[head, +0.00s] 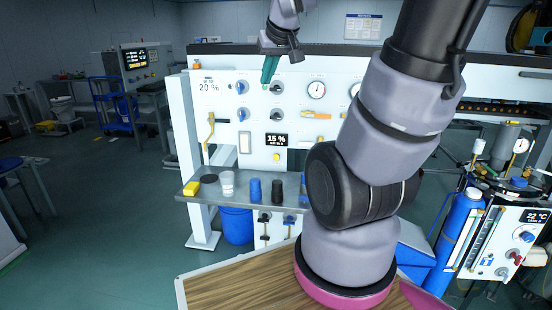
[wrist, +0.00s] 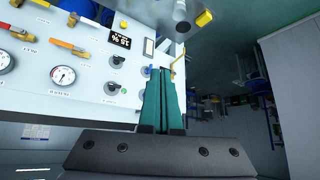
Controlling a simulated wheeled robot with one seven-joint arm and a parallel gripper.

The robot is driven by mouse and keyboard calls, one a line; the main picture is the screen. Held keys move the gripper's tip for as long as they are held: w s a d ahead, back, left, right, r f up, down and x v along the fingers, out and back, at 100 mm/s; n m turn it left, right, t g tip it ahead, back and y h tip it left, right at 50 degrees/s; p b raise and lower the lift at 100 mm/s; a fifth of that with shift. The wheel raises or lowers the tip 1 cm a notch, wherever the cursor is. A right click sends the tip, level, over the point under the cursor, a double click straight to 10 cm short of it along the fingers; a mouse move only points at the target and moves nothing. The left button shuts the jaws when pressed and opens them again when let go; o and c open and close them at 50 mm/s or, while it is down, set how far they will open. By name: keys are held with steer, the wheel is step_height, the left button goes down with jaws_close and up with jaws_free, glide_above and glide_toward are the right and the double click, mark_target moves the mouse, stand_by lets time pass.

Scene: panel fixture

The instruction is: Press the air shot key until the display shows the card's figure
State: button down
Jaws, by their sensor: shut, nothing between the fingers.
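The display (head: 276,140) on the white panel reads 15 %; its small lower line is too small to read surely. It shows upside down in the wrist view (wrist: 120,39). A yellow key (head: 277,156) sits just below the display, and it also shows in the wrist view (wrist: 123,24); I take it for the air shot key. My gripper (head: 266,82) has teal fingers, shut and empty, in front of the panel's upper part, above the display and apart from the key. The fingers also show in the wrist view (wrist: 160,72).
Dark and blue knobs (head: 276,115), gauges (head: 317,90) and an orange-handled valve (head: 316,115) surround the display. A shelf (head: 222,198) below carries a yellow block (head: 191,188) and several cups. A yellow lever (head: 211,122) sticks out at left.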

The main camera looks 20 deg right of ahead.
mark_target(276, 157)
steer(key=w+d+f+n+t, duration=0.1)
steer(key=w+d+f+n, duration=0.4)
steer(key=w+f, duration=0.45)
steer(key=w+d+f+n+t, duration=0.1)
steer(key=w+d+f+n, duration=0.35)
steer(key=w+f, duration=0.5)
steer(key=f+n+t, duration=0.1)
steer(key=f+n, duration=0.1)
steer(key=f, duration=0.5)
steer(key=f+n+t+y, duration=0.1)
steer(key=f+n, duration=0.1)
steer(key=f, duration=0.5)
steer(key=d+f+n+t, duration=0.1)
steer(key=f+n, duration=0.1)
steer(key=f, duration=0.5)
steer(key=shift+w+d+f+n+y, duration=0.1)
steer(key=shift+w+f+n+y, duration=0.15)
steer(key=shift+n+y, duration=0.1)
steer(key=shift+r, duration=0.1)
steer(key=shift+w+d, duration=0.85)
steer(key=shift+w, duration=0.35)
steer(key=shift+w+d, duration=0.8)
steer(key=shift+w, duration=0.45)
steer(key=shift+w+d, duration=0.85)
steer(key=shift+w, duration=0.35)
steer(key=shift+w, duration=0.1)
